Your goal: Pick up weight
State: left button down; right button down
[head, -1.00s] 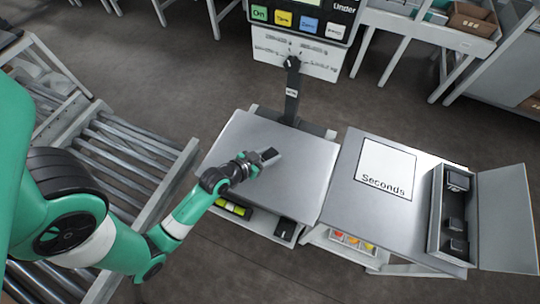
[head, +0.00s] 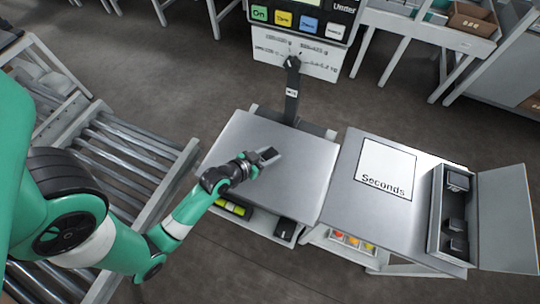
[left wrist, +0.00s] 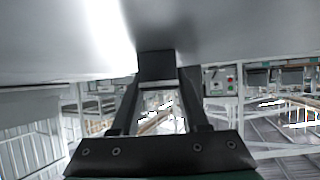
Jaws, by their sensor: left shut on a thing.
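My left gripper (head: 254,161) is over the metal weighing plate (head: 300,165), shut on a small dark weight (head: 269,153). In the left wrist view the weight (left wrist: 157,65) sits between the fingertips, close against the grey plate surface; I cannot tell whether it touches. An open case (head: 435,222) on the right-hand table holds more dark weights, one at the back (head: 457,181) and others nearer the front (head: 457,225). My right gripper is not in view.
A scale display (head: 305,20) stands on a post behind the plate. The right-hand table carries a white card marked "Seconds" (head: 386,165). The case lid (head: 506,215) lies open to the right. A roller conveyor (head: 125,160) is at left. Coloured items sit on shelves below.

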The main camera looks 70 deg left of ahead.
aim_at(270, 156)
pick_arm(q)
jog(key=shift+r, duration=0.15)
jog(key=shift+r+p, duration=0.3)
jog(key=shift+p, duration=0.05)
jog(key=r+p, duration=0.1)
jog(key=r, duration=0.1)
jog(key=r+p, duration=0.2)
jog(key=shift+s+d, duration=0.1)
jog(key=shift+d, duration=0.3)
jog(key=s+d+r+p, duration=0.4)
jog(key=d+r+p, duration=0.4)
jog(key=d, duration=0.4)
jog(key=shift+s+d, duration=0.15)
jog(key=shift+s, duration=0.25)
